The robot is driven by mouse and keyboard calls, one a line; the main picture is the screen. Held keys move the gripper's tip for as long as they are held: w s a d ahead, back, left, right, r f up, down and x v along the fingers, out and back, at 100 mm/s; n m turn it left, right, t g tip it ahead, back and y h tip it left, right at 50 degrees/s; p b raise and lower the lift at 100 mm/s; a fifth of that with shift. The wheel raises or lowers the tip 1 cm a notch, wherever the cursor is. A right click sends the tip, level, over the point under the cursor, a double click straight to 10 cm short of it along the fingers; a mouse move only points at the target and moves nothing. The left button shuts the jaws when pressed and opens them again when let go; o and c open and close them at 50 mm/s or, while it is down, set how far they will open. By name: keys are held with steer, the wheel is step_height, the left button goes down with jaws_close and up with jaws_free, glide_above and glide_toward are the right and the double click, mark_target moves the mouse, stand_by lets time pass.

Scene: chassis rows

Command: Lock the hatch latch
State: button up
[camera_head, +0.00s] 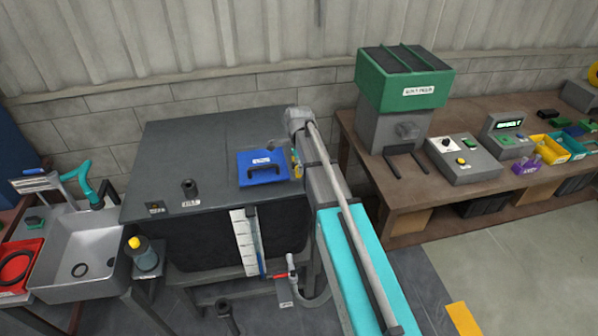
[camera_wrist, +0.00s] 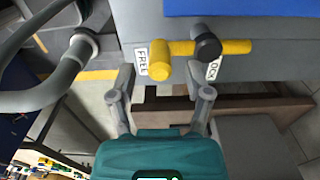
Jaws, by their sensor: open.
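The hatch latch (camera_wrist: 185,47) is a yellow bar on a black pivot, on the side of the dark grey tank (camera_head: 190,140). Its rounded yellow knob (camera_wrist: 160,62) lies beside the FREE label (camera_wrist: 141,62); the LOCK label (camera_wrist: 214,69) is on the other side, near the pivot. The blue hatch (camera_head: 263,167) lies flat on the tank top and looks closed. My gripper (camera_wrist: 166,82) is open and empty. In the wrist view its fingertips stand apart, with the knob just beyond and between them; contact is not visible. In the head view my arm hides most of this.
A sink (camera_head: 85,255) stands left of the tank. A wooden bench (camera_head: 450,195) with a green-topped machine (camera_head: 405,78) and control boxes stands right. A pipe with a red-handled valve (camera_head: 287,275) is low at the tank front. Floor is free at the lower right.

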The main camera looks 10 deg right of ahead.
steer(key=shift+f+b, duration=0.35)
steer(key=shift+f, duration=0.15)
jaws_close()
